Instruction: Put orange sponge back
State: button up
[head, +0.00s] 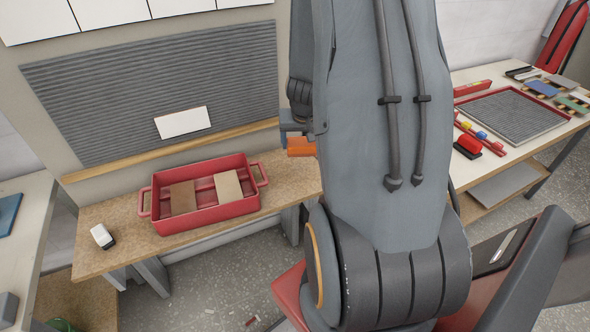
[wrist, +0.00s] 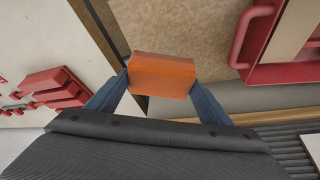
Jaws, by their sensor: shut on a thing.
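The orange sponge (wrist: 162,76) is an orange block between the two blue-grey fingers of my gripper (wrist: 160,90) in the wrist view. My gripper is shut on it. In the head view the sponge (head: 301,146) shows beside my arm, near the right end of the wooden bench (head: 110,235); my arm hides part of it and most of the gripper. It appears to be held above the bench. A red tray (head: 205,217) with two handles stands on the bench to the left of the sponge, with a brown block (head: 183,198) and a beige block (head: 228,187) in it.
A black-and-white object (head: 103,237) lies at the bench's left end. A ribbed grey panel (head: 150,85) with a white card (head: 183,122) is behind the bench. A second table at the right holds a red-edged grey mat (head: 515,112) and several small items.

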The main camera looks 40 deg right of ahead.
aim_at(300, 153)
jog(key=shift+w, duration=0.25)
jog(key=shift+f, duration=0.15)
notch_tip(300, 153, down, 5)
jog(key=b, duration=0.4)
jog(key=shift+w+b, duration=0.1)
jog(key=shift+b, duration=0.2)
jog(key=shift+f, duration=2.35)
jog(key=o, duration=1)
